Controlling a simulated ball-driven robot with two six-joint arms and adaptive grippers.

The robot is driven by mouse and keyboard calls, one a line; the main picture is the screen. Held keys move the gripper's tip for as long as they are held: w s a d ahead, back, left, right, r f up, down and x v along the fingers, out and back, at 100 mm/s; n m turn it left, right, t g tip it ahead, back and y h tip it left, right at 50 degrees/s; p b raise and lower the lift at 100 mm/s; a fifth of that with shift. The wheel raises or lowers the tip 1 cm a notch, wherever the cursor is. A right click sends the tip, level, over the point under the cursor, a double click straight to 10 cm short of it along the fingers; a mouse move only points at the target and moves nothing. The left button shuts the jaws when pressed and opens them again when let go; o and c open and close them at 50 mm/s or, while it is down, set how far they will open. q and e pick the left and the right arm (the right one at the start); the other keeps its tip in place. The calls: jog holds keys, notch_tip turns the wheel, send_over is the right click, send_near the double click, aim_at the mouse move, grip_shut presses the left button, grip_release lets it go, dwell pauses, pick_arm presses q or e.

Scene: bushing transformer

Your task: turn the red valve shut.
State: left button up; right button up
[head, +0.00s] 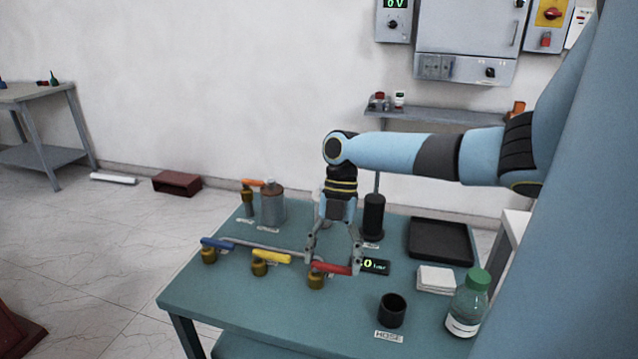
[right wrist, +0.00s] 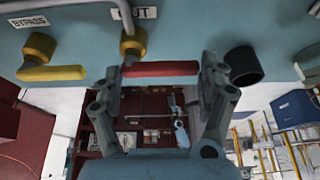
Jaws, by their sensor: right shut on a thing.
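The red valve handle (head: 332,268) is a bar on a brass body (head: 316,282) near the middle of the green table. It points to the right in the head view, roughly parallel to the blue and yellow handles. It also shows in the right wrist view (right wrist: 160,69), beside a partly covered label ending in "UT". My right gripper (head: 334,267) reaches down from above with one finger at each end of the red bar and is shut on it. A display (head: 376,266) just behind reads 0 bar. My left gripper is not in view.
Yellow (head: 272,257) and blue (head: 218,243) valve handles stand to the left along a grey pipe (head: 265,247). A black cup (head: 392,310), a green-capped bottle (head: 467,305), white pads (head: 436,279) and a black tray (head: 440,242) are to the right. The front left of the table is clear.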

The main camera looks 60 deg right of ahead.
jog(key=o, duration=1.7)
jog(key=v, duration=1.2)
jog(key=shift+f, duration=0.1)
